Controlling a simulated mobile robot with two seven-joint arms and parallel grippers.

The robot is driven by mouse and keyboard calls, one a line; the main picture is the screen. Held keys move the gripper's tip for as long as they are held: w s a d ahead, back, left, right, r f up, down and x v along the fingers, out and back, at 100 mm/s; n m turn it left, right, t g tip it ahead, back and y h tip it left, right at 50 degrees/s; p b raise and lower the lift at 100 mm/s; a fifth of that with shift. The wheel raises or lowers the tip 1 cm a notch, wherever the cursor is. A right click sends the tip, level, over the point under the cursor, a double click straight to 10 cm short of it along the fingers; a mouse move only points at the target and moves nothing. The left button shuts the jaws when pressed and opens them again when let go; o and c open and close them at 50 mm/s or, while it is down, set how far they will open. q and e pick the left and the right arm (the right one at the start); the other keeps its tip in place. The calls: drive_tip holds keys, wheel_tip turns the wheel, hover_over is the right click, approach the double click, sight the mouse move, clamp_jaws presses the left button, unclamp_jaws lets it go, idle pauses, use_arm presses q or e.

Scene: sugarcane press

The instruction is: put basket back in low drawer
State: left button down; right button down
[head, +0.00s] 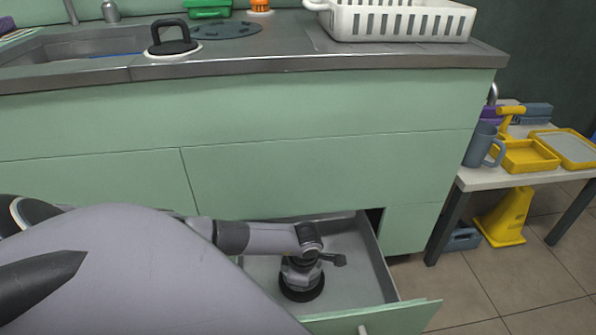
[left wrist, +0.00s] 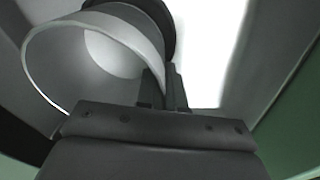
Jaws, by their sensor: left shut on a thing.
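The low drawer (head: 358,258) is pulled open under the counter, and my left arm reaches down into it. My left gripper (head: 304,262) is inside the drawer; its fingers (left wrist: 166,92) are shut on the wall of a round cup-shaped thing (left wrist: 48,68). That thing has a thin pale wall and a dark ring at its far end. In the head view a round black part (head: 301,288) shows just under the gripper, low over or on the drawer floor; I cannot tell which. A white slotted basket (head: 400,22) stands on the counter. My right gripper is not in view.
A black-handled lid (head: 172,48) lies by the sink (head: 70,52). A side table (head: 480,180) at the right holds a blue-grey mug (head: 480,146) and a yellow tray (head: 525,157). A yellow thing (head: 505,216) stands on the floor. The drawer's right part is empty.

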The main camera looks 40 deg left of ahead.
use_arm(q)
wheel_tip(320, 180, down, 2)
drive_tip(key=shift+b, duration=0.3)
drive_tip(key=shift+f, duration=0.3)
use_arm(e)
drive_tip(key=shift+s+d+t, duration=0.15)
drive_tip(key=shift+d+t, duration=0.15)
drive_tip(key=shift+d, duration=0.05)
use_arm(q)
drive_tip(key=shift+f, duration=0.2)
drive_tip(key=c, duration=1.3)
unclamp_jaws()
drive_tip(key=shift+r, duration=0.1)
drive_tip(key=shift+o, duration=0.2)
